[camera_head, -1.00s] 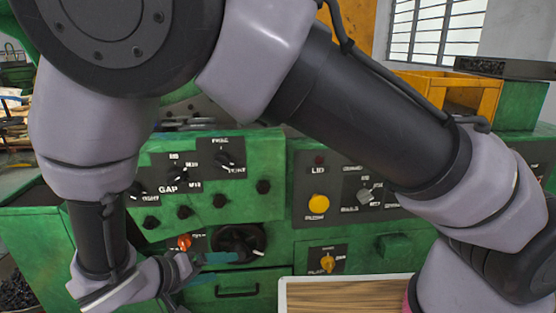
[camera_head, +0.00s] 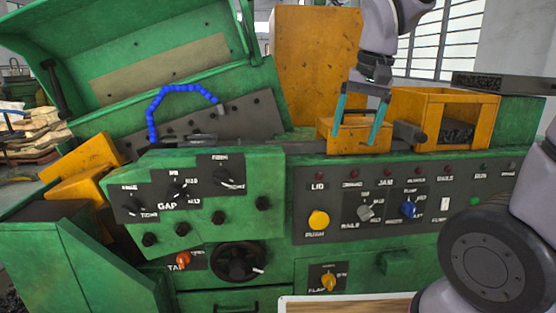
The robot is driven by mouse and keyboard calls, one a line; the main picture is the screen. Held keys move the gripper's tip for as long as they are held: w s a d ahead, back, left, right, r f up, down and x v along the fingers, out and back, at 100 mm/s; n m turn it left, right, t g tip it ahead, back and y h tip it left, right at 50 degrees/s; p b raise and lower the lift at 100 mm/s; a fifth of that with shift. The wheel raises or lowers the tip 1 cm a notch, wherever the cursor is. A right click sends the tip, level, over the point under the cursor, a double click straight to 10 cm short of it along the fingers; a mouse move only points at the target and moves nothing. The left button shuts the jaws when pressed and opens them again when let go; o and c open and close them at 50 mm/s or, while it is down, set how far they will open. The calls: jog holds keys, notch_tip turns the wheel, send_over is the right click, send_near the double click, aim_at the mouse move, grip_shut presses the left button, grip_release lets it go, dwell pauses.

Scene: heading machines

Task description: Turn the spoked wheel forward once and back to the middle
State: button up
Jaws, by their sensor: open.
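The black wheel (camera_head: 236,261), with a short pale handle at its lower right, sits on the lower green front of the machine, below the GAP panel. It is fully in view and nothing touches it. Its spokes are too dark to tell apart clearly. My gripper (camera_head: 356,131) hangs far up and to the right of the wheel, pointing down in front of or over a small yellow box. Its two teal fingers are spread open, and I see nothing held between them.
An orange knob (camera_head: 183,260) is just left of the wheel, with a drawer below. The GAP panel (camera_head: 185,195) with several knobs juts above it. A yellow button (camera_head: 318,220) and a blue knob (camera_head: 408,209) are to the right. The green lid (camera_head: 130,50) stands open.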

jog(key=s+d+r+m+t, duration=0.2)
jog(key=s+d+r+t, duration=0.35)
jog(key=d, duration=0.25)
jog(key=w+a+f+n+g+h, duration=0.1)
jog(key=w+a+f+n+g, duration=0.25)
jog(key=f, duration=0.25)
jog(key=w+a+f+n+g+h, duration=0.1)
jog(key=w+a+f+n+g, duration=0.25)
jog(key=f+n, duration=0.2)
jog(key=n+t+y, duration=0.2)
jog(key=n+t, duration=1.5)
jog(key=n, duration=1.6)
send_near(237, 274)
jog(key=w, duration=1)
jog(key=shift+a+f, duration=0.15)
jog(key=shift+a, duration=0.25)
jog(key=shift+c, duration=0.3)
grip_shut()
